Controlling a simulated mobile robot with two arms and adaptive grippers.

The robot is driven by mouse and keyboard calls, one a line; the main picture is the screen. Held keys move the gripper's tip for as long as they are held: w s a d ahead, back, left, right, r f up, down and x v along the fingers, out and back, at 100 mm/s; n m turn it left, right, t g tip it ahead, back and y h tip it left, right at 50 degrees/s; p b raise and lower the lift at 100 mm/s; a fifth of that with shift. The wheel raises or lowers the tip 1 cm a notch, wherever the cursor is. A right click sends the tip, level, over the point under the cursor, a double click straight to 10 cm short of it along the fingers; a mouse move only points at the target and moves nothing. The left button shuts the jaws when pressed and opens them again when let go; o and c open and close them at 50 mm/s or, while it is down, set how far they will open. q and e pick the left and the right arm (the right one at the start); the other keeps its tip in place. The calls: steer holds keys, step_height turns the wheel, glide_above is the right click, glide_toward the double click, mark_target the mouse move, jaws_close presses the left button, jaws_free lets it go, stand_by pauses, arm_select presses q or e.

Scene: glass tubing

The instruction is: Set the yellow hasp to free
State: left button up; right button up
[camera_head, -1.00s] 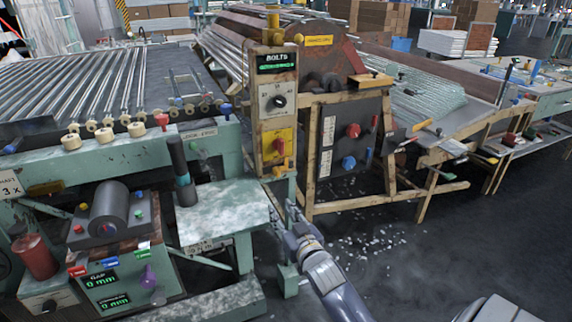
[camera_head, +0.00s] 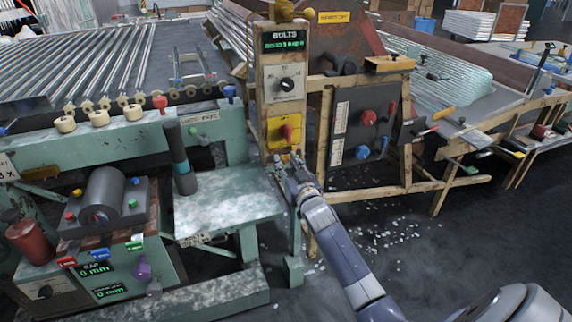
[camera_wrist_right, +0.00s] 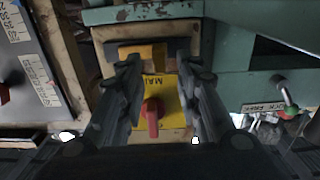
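The yellow hasp (camera_head: 284,157) is a small orange-yellow piece low on the cream control post, just under the yellow plate with the red main switch (camera_head: 287,133). In the right wrist view the hasp (camera_wrist_right: 140,53) lies against a dark mount, beyond my fingertips. My right gripper (camera_head: 289,170) is just in front of and below it, partly covering it. In the wrist view the right gripper (camera_wrist_right: 160,68) is open, its fingers on either side of the yellow plate's line. I cannot tell whether a finger touches the hasp. My left gripper is not in view.
A green-knobbed lever with a lock/free label (camera_head: 194,131) sits on the green frame to the left. A dark upright handle (camera_head: 180,160) and a worn bench top (camera_head: 225,208) stand nearby. A wooden frame (camera_head: 325,130) stands close to the right.

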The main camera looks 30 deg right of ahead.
steer(key=shift+w+d, duration=0.15)
steer(key=shift+w, duration=0.4)
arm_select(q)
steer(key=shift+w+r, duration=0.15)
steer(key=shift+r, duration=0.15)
